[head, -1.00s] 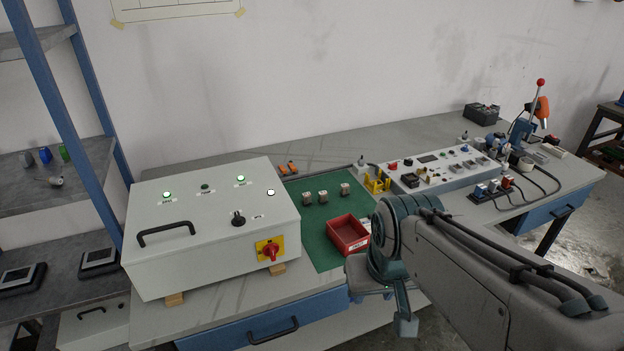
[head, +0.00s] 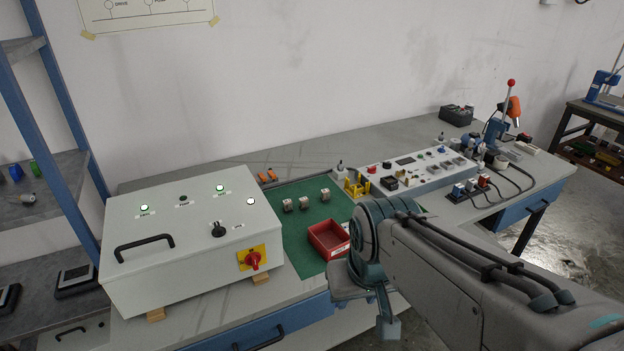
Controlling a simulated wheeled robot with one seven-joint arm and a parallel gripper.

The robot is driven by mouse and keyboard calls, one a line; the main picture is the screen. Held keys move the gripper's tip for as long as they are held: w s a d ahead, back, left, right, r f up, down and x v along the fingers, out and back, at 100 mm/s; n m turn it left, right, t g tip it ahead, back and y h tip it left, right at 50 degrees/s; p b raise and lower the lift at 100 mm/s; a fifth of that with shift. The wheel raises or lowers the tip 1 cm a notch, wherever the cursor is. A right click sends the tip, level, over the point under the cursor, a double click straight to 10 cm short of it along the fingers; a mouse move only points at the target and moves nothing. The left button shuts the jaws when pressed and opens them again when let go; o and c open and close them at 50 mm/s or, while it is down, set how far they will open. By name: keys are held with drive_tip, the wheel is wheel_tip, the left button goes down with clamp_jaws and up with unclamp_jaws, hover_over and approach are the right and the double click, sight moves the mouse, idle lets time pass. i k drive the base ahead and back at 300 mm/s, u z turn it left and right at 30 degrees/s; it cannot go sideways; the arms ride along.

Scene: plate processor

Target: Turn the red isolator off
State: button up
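The box stands at the left end of the workbench. My gripper (head: 385,318) shows at the end of my arm, right of the isolator and in front of the bench edge, apart from the box. One finger hangs down; the other is hidden or hard to make out, so its opening is unclear.
The box also carries a black handle (head: 144,248), a black selector knob (head: 218,229) and lit green lamps (head: 144,208). A red bin (head: 328,240) and several small parts lie on the green mat (head: 300,222). A blue drawer (head: 260,332) is below the bench top.

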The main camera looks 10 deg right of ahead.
sight(252, 259)
drive_tip(key=z, duration=1.65)
drive_tip(key=k, duration=0.85)
drive_tip(key=u, duration=1)
